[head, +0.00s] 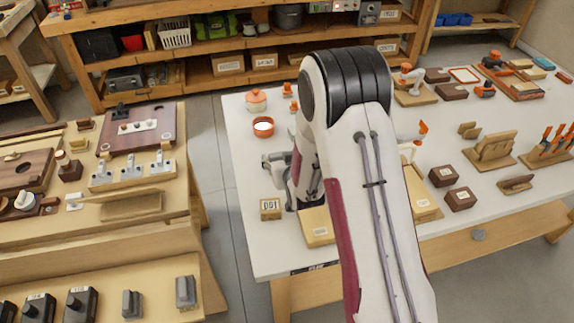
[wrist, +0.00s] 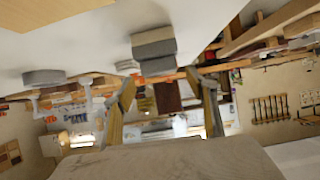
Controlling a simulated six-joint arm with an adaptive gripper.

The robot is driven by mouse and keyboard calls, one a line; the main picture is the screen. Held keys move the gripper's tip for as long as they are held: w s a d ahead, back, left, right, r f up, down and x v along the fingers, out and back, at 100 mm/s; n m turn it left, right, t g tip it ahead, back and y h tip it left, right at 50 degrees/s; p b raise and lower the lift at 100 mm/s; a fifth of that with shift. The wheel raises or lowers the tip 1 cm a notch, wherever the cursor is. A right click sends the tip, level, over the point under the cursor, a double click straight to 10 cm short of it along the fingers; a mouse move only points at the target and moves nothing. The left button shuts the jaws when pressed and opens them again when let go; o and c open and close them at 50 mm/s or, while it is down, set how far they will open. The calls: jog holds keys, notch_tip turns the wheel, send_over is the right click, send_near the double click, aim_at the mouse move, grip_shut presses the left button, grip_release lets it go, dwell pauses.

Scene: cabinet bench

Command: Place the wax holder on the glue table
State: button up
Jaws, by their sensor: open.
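I cannot tell for sure which thing is the wax holder. An orange cup with white content (head: 263,127) stands upright on the white table (head: 247,235), near its left edge, and may be it. No label marks a glue table. My gripper is mostly hidden behind my arm in the head view, low over the left part of the white table, below the cup in the picture and apart from it. In the wrist view my gripper (wrist: 166,108) has its two fingers spread wide, with nothing held between them.
An orange-lidded jar (head: 256,100) stands behind the cup. A small block marked 001 (head: 270,209) and a tan box (head: 318,228) sit close to my gripper. Fixtures and brown boxes (head: 461,198) fill the table's right side. A wooden bench (head: 120,205) stands left, across a floor gap.

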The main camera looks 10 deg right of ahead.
jog(key=v, duration=0.8)
dwell(0.7)
jog(key=s+r+g, duration=0.3)
jog(key=s+r, duration=0.8)
jog(key=r, duration=0.3)
jog(key=s+r+g, duration=0.2)
jog(key=s+r, duration=0.1)
jog(key=s, duration=0.8)
jog(key=s+r+g, duration=0.1)
jog(key=s+r, duration=0.2)
jog(key=s, duration=0.9)
jog(key=shift+d+r+g, duration=0.3)
jog(key=shift+d+g, duration=0.1)
